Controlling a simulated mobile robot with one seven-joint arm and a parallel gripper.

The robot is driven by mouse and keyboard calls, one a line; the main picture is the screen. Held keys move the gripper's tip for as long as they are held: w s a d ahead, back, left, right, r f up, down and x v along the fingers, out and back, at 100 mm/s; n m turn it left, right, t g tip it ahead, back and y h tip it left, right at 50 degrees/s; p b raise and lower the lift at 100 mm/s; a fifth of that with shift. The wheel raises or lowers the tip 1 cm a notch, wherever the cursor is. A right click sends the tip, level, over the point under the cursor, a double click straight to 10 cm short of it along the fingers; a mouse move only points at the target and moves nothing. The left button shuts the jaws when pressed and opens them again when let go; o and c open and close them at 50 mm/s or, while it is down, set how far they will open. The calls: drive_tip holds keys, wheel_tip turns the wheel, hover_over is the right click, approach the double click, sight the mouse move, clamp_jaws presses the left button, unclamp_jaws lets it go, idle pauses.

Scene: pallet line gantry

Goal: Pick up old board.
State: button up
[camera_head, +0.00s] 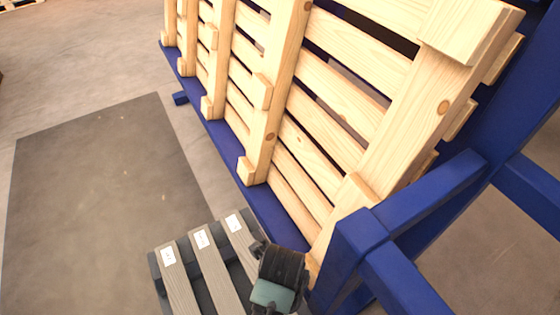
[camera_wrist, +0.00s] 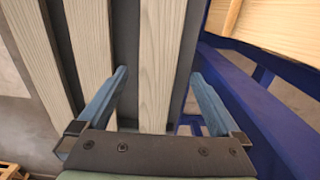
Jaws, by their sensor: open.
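Three grey, weathered-looking boards lie side by side on a dark rack (camera_head: 154,268) at the bottom of the head view, each with a white label at its far end: left (camera_head: 181,284), middle (camera_head: 217,270) and right (camera_head: 241,240). I cannot tell from the labels which is the old board. In the wrist view, my gripper (camera_wrist: 158,73) is open, its two blue fingers on either side of the rightmost board (camera_wrist: 160,55), with gaps at both sides. I cannot tell how far above the board they are. In the head view my wrist hides the fingers.
A large pale wooden pallet (camera_head: 325,95) leans in a blue frame (camera_head: 350,245) just right of the rack. The blue frame is also close to the right finger in the wrist view (camera_wrist: 262,105). A dark floor mat (camera_head: 100,190) at left is clear.

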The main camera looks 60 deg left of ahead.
drive_tip(key=f, duration=0.5)
drive_tip(key=shift+s+a+f, duration=0.1)
drive_tip(key=shift+s+a, duration=0.05)
drive_tip(key=shift+a, duration=0.05)
drive_tip(key=c, duration=1.6)
